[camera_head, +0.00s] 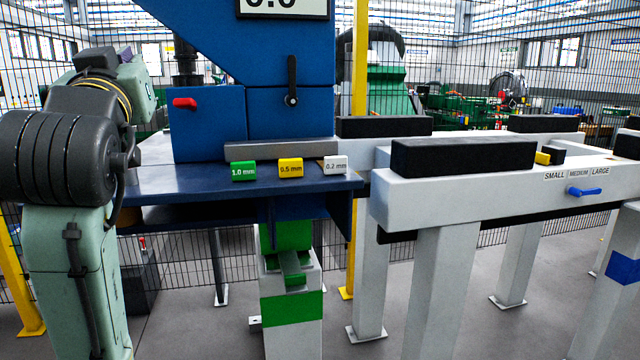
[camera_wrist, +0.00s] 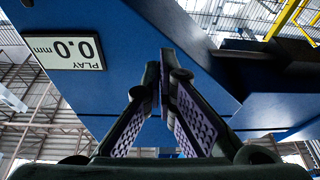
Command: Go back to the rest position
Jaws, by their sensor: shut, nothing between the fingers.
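My gripper (camera_wrist: 165,70) shows in the wrist view, with its two pad-lined fingers meeting at the tips and nothing between them. Behind the fingers is the underside of a large blue machine body, with free air around the tips. In the head view my arm is folded at the left edge, left of the blue machine (camera_head: 210,120).
On the blue shelf (camera_head: 230,185) stand green 1.0 mm (camera_head: 243,171), yellow 0.5 mm (camera_head: 290,168) and white 0.2 mm (camera_head: 336,164) blocks. A red handle (camera_head: 185,103) and a black lever (camera_head: 291,82) stick out of the machine. A white bench (camera_head: 470,185) with a blue lever (camera_head: 584,191) is at right.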

